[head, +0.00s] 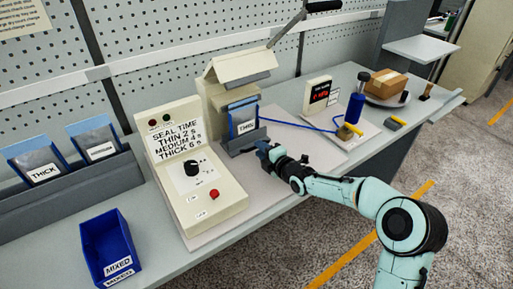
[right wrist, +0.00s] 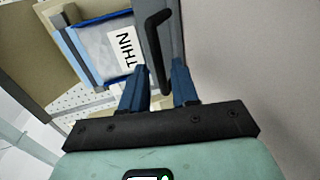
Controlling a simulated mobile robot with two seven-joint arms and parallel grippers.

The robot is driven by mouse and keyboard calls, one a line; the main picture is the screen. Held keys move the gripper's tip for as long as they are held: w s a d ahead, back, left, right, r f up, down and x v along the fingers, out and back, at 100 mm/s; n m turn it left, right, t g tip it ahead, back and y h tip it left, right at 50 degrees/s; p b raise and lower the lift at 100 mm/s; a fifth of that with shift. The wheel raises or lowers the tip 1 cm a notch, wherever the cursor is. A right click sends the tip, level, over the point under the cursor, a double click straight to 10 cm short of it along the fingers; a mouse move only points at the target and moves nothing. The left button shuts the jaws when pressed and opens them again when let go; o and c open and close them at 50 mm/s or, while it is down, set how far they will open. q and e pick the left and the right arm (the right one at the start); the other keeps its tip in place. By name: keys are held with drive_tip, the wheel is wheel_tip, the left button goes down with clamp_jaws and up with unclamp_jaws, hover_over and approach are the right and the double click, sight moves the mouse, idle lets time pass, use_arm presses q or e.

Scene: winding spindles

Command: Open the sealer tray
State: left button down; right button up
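The sealer (head: 213,92) is a beige box with a sloped top and a raised lever, standing at the back of the bench. Its grey tray (head: 240,143) is low at the front, with a blue-edged pouch (head: 243,118) upright above it. In the right wrist view the pouch's label (right wrist: 128,47) reads THIN, and a black bar handle (right wrist: 157,60) stands out from the grey tray front (right wrist: 177,40). My right gripper (head: 262,147) is at the tray front. Its blue fingers (right wrist: 160,88) are apart, with the handle's end between them and gaps visible. My left gripper is out of view.
A control box (head: 193,165) with seal times, knob and red button stands left of the sealer. A blue MIXED bin (head: 106,243) and a grey pouch rack (head: 85,190) are farther left.

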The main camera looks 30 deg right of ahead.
drive_tip(key=shift+x, duration=1.65)
clamp_jaws()
drive_tip(key=shift+s, duration=0.15)
drive_tip(key=shift+s+d, duration=0.1)
drive_tip(key=shift+s, duration=0.5)
drive_tip(key=f+v, duration=0.1)
drive_tip(key=v, duration=0.4)
drive_tip(key=f+v, duration=0.1)
drive_tip(key=v, duration=0.3)
drive_tip(key=f+b+v, duration=0.1)
drive_tip(key=v, duration=0.4)
drive_tip(key=shift+s+r, duration=0.1)
drive_tip(key=shift+s, duration=0.6)
